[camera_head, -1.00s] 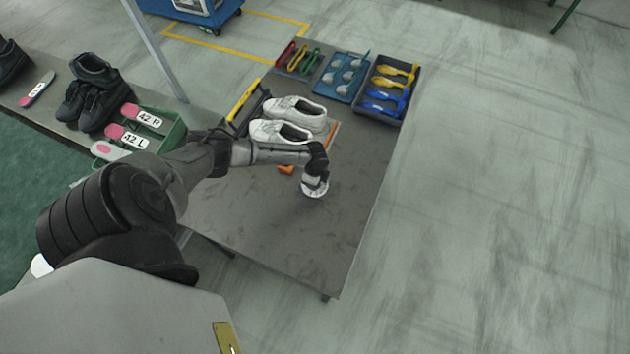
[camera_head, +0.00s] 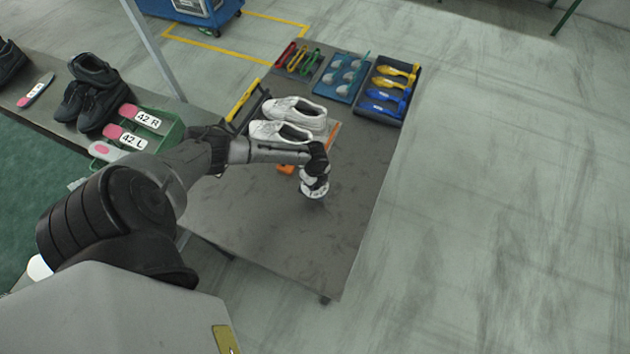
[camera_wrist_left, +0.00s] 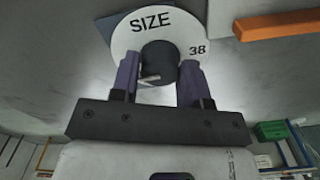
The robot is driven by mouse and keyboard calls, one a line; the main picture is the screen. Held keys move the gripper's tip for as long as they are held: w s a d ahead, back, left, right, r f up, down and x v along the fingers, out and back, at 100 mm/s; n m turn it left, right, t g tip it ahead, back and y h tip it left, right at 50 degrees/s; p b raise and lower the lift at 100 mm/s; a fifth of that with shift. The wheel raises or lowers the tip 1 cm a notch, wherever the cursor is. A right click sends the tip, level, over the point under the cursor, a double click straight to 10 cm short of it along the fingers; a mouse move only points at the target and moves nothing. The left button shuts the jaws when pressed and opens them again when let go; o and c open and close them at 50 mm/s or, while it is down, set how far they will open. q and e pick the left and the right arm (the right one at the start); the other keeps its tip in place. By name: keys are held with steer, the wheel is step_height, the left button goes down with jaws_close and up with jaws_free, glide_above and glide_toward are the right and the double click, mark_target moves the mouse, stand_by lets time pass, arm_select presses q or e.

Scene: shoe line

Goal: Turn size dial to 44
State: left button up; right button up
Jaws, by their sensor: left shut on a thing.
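The size dial (camera_wrist_left: 185,28) is a white disc marked "SIZE" and "38" in the left wrist view, with a dark round knob (camera_wrist_left: 160,62) at its centre. A light pointer mark shows on the knob's near side; the other numbers are hidden or out of frame. My left gripper (camera_wrist_left: 158,76) has its two purple-grey fingers on either side of the knob and is shut on it. In the head view the dial (camera_head: 314,194) lies on the grey table, mostly under my left gripper (camera_head: 315,183). My right gripper is not in view.
A blue tray (camera_head: 342,88) and a dark bin of yellow and blue tools (camera_head: 374,116) stand at the back. The table's front right (camera_head: 330,240) is clear.

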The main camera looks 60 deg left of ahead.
arm_select(q)
steer(key=o, duration=0.9)
steer(key=shift+r+p, duration=0.85)
steer(key=shift+r, duration=6.05)
